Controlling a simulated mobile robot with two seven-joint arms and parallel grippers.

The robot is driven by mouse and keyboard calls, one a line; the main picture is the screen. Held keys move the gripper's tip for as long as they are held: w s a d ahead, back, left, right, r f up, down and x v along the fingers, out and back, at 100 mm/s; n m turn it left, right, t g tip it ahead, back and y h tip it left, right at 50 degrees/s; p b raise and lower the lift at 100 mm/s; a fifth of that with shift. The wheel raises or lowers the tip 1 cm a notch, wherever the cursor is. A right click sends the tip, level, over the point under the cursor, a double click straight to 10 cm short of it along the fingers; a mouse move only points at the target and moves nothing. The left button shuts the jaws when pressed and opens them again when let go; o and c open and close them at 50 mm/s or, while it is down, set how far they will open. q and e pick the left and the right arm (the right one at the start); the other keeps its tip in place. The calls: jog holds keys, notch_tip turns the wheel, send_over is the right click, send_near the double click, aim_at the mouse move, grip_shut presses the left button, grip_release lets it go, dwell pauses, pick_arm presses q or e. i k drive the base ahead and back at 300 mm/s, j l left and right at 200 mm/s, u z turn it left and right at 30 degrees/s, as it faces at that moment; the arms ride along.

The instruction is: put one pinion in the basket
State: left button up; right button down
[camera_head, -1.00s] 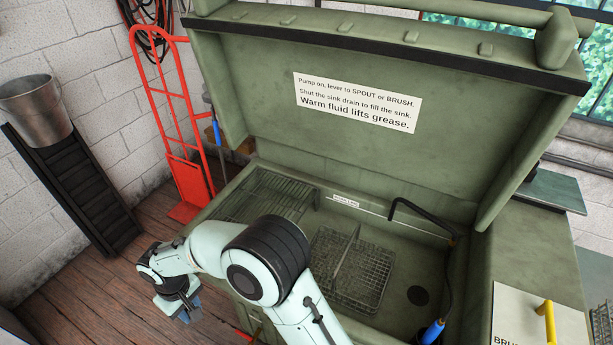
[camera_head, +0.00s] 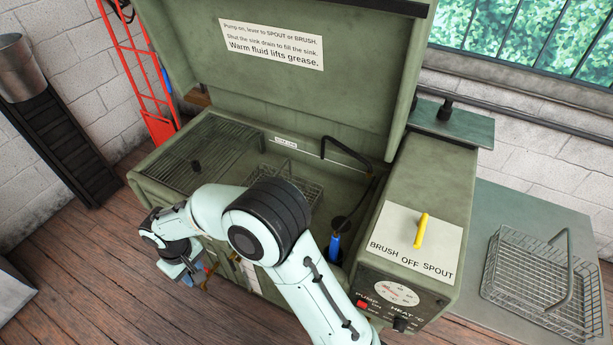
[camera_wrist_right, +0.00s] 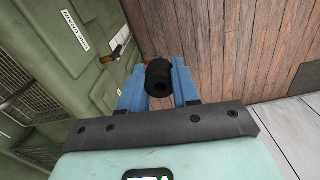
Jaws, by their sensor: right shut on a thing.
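My right gripper (camera_head: 192,274) is low in front of the washer's left front, above the wooden floor. In the right wrist view its blue fingers are shut on a short black cylinder with a hole in its end, which looks like a pinion (camera_wrist_right: 160,79). In the head view the held pinion cannot be made out. One wire basket (camera_head: 302,192) is inside the sink, partly hidden by my arm. Another wire basket (camera_head: 498,290), with a tall handle, stands on the grey bench at the right. My left gripper is not in view.
The green parts washer (camera_head: 400,160) has its lid up. A small dark thing (camera_head: 196,167) is on the rack (camera_head: 225,148) at the sink's left. A black spout and a blue-handled brush (camera_head: 334,248) are at its right. The control box (camera_head: 440,205) stands between sink and grey bench (camera_head: 500,215).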

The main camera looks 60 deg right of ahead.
aim_at(508, 277)
jog(key=k+l+z, duration=0.1)
jog(key=k, duration=1.7)
